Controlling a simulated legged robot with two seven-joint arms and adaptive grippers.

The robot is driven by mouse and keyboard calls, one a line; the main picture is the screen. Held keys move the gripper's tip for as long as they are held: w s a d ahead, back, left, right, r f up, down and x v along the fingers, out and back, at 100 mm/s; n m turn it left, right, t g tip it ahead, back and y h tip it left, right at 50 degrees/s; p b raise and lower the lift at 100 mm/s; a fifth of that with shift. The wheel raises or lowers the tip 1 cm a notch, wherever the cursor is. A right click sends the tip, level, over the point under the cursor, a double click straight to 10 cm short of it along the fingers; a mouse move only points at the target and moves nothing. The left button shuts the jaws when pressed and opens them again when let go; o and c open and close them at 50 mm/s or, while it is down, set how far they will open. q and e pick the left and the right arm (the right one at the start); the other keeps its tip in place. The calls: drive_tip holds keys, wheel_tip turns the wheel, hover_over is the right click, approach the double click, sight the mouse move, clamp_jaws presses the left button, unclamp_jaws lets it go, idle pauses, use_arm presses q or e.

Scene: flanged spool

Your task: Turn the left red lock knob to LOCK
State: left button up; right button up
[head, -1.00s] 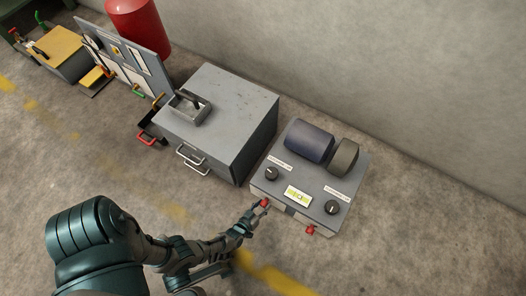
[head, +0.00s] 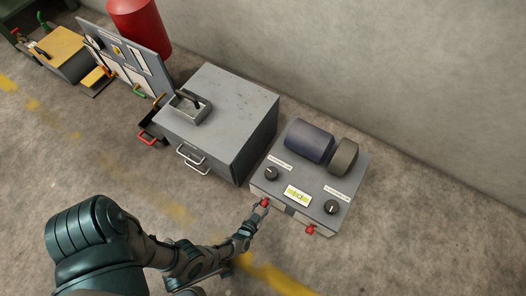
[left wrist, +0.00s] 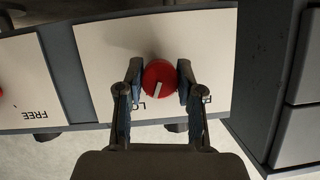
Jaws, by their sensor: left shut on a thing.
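The left red lock knob (head: 264,203) is on the front face of the grey console (head: 262,187), near its left end. In the left wrist view the knob (left wrist: 159,78) is a red disc with a white pointer line, slightly slanted. It sits on a white label plate (left wrist: 100,60) whose lettering is partly covered. My left gripper (left wrist: 159,82) has one finger on each side of the knob and is shut on it. In the head view my left gripper (head: 257,213) reaches it from the front left. The right red knob (head: 311,229) is further right. My right gripper is not seen.
The console top carries two black dials (head: 271,174), a yellow-green display (head: 297,196) and a dark blue roller (head: 310,141). A grey cabinet (head: 225,110) with handles stands close on the left. The floor in front is clear.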

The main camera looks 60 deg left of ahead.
use_arm(q)
drive_tip(key=shift+s+d+f+m+g+y, duration=0.1)
drive_tip(key=shift+d+m+g+y, duration=0.2)
drive_tip(key=shift+m, duration=0.4)
drive_tip(key=shift+a, duration=0.1)
drive_tip(key=o, duration=1.2)
drive_tip(key=shift+c, duration=0.2)
